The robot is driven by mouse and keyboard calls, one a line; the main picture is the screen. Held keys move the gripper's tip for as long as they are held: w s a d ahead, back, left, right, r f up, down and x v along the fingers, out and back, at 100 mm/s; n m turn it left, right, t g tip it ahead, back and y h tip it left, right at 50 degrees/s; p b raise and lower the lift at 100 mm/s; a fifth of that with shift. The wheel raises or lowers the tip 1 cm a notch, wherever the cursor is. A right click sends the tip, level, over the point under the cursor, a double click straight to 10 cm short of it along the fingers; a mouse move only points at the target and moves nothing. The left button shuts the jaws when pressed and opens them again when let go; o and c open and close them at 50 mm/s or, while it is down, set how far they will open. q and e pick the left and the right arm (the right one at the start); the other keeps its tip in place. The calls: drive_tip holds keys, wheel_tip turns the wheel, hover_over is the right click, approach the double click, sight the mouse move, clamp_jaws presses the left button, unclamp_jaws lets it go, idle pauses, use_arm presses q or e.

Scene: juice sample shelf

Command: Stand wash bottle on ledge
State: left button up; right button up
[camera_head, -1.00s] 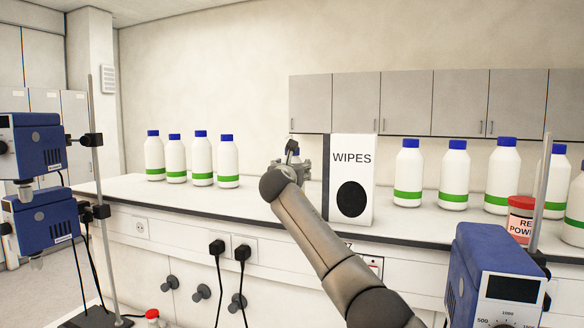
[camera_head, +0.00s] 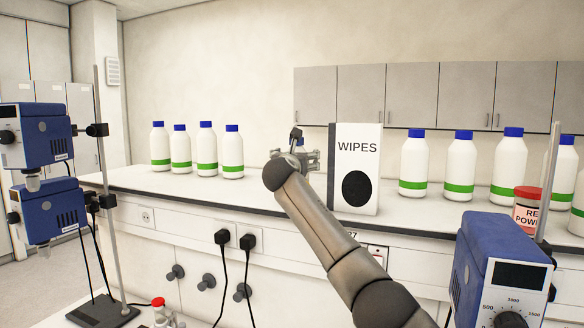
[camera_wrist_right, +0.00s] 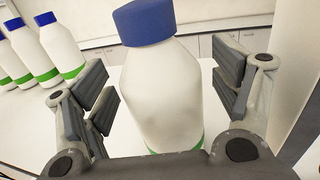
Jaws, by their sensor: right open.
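In the right wrist view a white bottle (camera_wrist_right: 160,95) with a blue cap stands between the two fingers of my right gripper (camera_wrist_right: 160,100). The fingers are spread, with visible gaps on both sides of the bottle. In the head view my right gripper (camera_head: 300,158) is over the bench top, just left of the wipes box, and mostly hides this bottle. Similar white bottles with blue caps and green bands stand in a row on the left (camera_head: 206,150) and another on the right (camera_head: 460,165). I cannot tell which is the wash bottle. My left gripper is not in view.
The white wipes box (camera_head: 368,150) stands close to the right of my right gripper. A red-lidded tub (camera_head: 527,208) and a blue device (camera_head: 500,265) are at the right. Blue devices on a stand (camera_head: 50,210) are at the left.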

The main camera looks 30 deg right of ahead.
drive_tip(key=b+v, duration=0.6)
drive_tip(key=v, duration=0.5)
drive_tip(key=shift+b, duration=0.3)
